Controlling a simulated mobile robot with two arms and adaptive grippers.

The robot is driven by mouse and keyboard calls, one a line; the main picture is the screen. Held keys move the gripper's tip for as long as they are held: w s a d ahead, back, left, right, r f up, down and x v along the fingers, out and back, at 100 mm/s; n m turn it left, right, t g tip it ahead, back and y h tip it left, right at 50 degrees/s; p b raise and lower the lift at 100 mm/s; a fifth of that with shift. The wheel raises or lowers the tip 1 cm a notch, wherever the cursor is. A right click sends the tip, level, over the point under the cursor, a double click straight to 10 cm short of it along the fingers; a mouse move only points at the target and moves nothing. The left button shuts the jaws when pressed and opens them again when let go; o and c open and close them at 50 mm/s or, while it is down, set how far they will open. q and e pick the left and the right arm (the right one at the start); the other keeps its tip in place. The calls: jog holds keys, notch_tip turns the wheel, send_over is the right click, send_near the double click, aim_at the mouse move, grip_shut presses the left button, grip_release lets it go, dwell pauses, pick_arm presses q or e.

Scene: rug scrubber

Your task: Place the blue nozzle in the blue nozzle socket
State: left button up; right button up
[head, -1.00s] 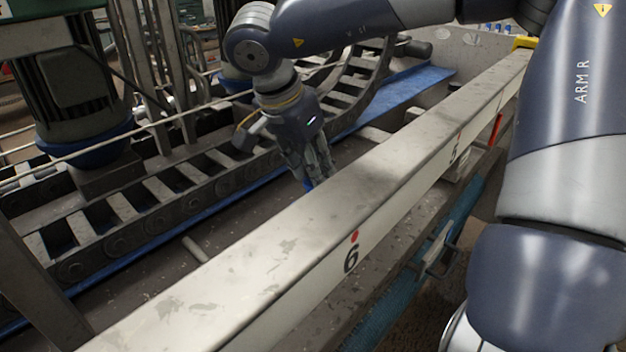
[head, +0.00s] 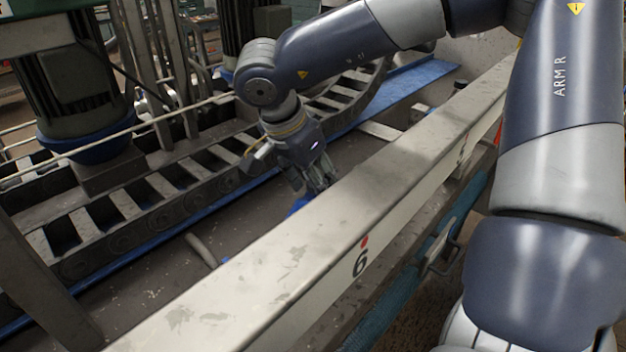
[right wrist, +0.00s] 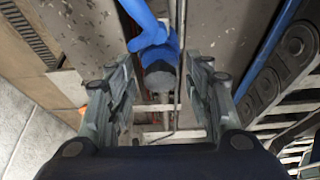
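My right gripper (head: 318,187) hangs at the far side of the long pale beam, pointing down, with its fingertips close to the beam's edge. A small piece of the blue nozzle (head: 298,205) shows just below the fingertips; the beam hides the rest. In the right wrist view, the gripper (right wrist: 165,75) has its fingers spread wide. The bent blue nozzle (right wrist: 158,48) with a dark grey end lies between and beyond them, with a gap on each side. I cannot make out a separate blue nozzle socket. My left gripper is not in view.
The pale beam (head: 290,262) marked 6 runs diagonally across the front. Behind it a dark cable chain (head: 160,195) lies beside a blue strip (head: 150,258). A motor with a blue base (head: 90,150) stands at the left. A grey rod (head: 200,248) sticks out in the trough.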

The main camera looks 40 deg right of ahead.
jog(key=shift+w+r, duration=0.1)
jog(key=shift+r, duration=0.2)
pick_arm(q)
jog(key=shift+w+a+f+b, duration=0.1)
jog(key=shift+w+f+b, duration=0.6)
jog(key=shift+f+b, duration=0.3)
pick_arm(e)
jog(key=v, duration=1.1)
jog(key=shift+r, duration=0.3)
jog(key=shift+a, duration=0.1)
